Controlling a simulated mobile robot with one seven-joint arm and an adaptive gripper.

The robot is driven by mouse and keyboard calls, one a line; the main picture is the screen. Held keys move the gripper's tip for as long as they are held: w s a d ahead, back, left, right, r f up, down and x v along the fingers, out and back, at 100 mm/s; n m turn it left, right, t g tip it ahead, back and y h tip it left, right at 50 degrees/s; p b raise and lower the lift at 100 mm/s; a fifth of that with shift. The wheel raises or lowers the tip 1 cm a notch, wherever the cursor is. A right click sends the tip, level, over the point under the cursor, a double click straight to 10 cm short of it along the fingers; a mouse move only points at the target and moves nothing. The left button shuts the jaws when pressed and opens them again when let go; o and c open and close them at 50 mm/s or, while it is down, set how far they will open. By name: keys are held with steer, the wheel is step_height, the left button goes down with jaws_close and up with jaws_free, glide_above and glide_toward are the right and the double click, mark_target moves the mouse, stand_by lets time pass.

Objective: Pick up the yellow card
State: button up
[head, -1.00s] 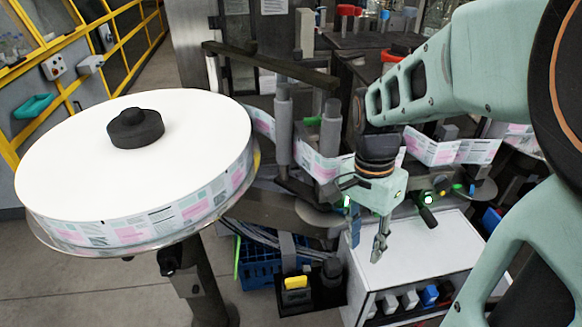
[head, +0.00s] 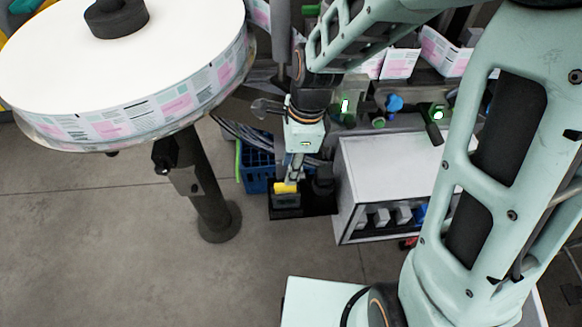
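The yellow card (head: 285,188) is small and stands in a dark holder (head: 286,203) on a black tray low beside the machine. Its upper edge shows just under my fingers. My gripper (head: 294,176) points down right above the card, its fingertips at or very near the card's top edge. I cannot tell whether the fingers touch the card or stand around it. The fingers look narrow from here, and their gap does not show clearly.
A large label reel (head: 130,60) on a post (head: 205,190) stands to the left. A white-topped box (head: 385,165) is close on the right. A blue crate (head: 256,172) and cables lie behind the holder. The floor in front is clear.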

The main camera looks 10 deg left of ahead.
mark_target(286, 193)
steer(key=shift+s+a+f+p, duration=0.1)
steer(key=shift+a+f, duration=0.1)
steer(key=shift+f, duration=1.1)
steer(key=shift+a+f+p, duration=0.15)
steer(key=shift+a+f, duration=0.05)
steer(key=shift+f, duration=1.1)
steer(key=shift+s+a+f+p, duration=0.1)
steer(key=shift+a+f, duration=0.1)
steer(key=shift+f, duration=1.1)
jaws_close()
